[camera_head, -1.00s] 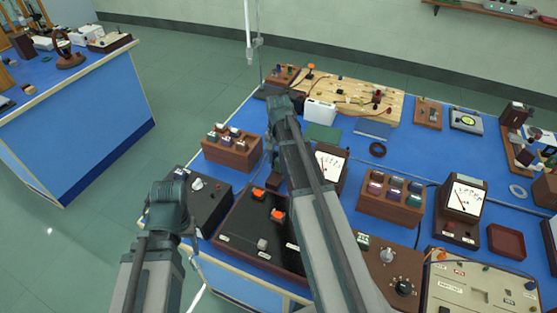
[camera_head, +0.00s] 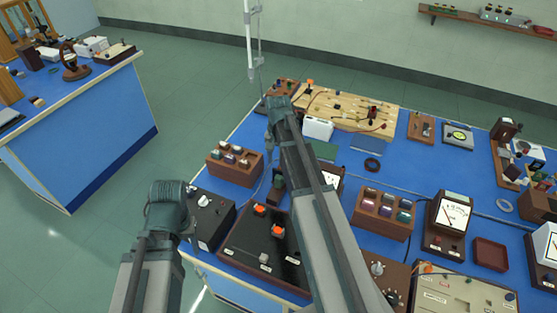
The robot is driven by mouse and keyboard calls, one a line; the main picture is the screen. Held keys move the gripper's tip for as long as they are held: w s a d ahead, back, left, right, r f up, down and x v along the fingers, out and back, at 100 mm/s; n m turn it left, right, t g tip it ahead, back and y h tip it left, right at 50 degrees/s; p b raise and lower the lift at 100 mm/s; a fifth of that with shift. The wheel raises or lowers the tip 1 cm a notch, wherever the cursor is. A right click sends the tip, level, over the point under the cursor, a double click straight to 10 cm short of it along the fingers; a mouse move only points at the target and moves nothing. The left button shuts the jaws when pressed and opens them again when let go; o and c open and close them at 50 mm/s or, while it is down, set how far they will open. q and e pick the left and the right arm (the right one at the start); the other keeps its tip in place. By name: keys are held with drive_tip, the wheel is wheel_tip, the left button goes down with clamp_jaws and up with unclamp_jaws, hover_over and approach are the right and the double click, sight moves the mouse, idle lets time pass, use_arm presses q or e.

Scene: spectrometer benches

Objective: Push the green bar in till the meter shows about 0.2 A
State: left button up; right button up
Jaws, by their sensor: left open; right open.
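I cannot make out the green bar; my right arm covers part of the bench. A white-faced meter (camera_head: 331,178) is partly hidden behind that arm. Another upright meter (camera_head: 453,213) stands to the right, its needle reading too small to tell. My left gripper (camera_head: 187,223) is at the end of the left arm, by the dark box at the bench's near left corner, its fingers mostly hidden. My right gripper (camera_head: 271,146) hangs below the raised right arm, near the wooden rack. It is open, and its fingertips are hard to make out. I see nothing held.
A black panel with orange knobs (camera_head: 242,240) lies at the front. Wooden racks (camera_head: 232,170) (camera_head: 381,222) hold coloured pieces. A wooden circuit board (camera_head: 345,104) lies at the back and a dark red tray (camera_head: 490,253) at right. A metal stand (camera_head: 254,45) rises at the far edge.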

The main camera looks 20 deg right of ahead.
use_arm(q)
wheel_tip(320, 180, up, 4)
drive_tip(key=p, duration=0.3)
drive_tip(key=shift+r, duration=0.25)
use_arm(e)
wheel_tip(320, 180, up, 4)
drive_tip(key=shift+r, duration=0.25)
use_arm(q)
drive_tip(key=shift+s, duration=0.1)
use_arm(e)
drive_tip(key=shift+s, duration=0.1)
